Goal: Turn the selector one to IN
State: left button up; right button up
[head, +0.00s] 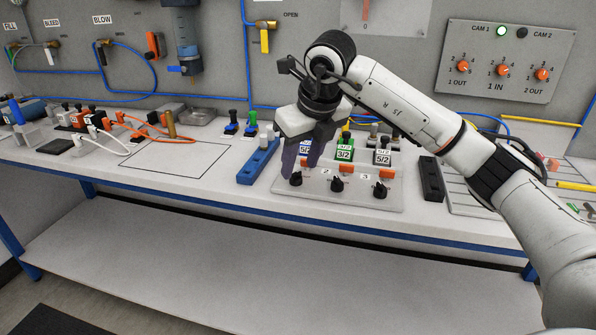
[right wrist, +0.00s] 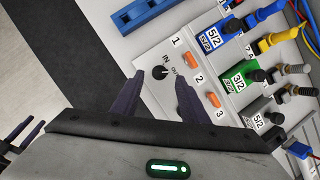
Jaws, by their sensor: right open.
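Selector one is a black rotary knob (head: 296,179) at the front left of a grey panel (head: 340,197), with two similar knobs to its right. My right gripper (head: 300,170) reaches down over this knob. In the right wrist view its dark fingers (right wrist: 161,78) are apart, one on each side of the knob, with no clear contact. Dark finger-like parts at the left edge there look like my left gripper (right wrist: 22,136).
Orange switches (head: 337,169) sit behind the knobs. Valve blocks (head: 344,150) with plugs and hoses stand behind them. A blue rail (head: 258,161) lies left of the panel and a black block (head: 431,179) right. The bench top (head: 230,190) has free room front left.

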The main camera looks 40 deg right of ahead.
aim_at(297, 175)
jog(key=shift+x, duration=1.55)
jog(key=shift+c, duration=0.4)
jog(key=c, duration=0.9)
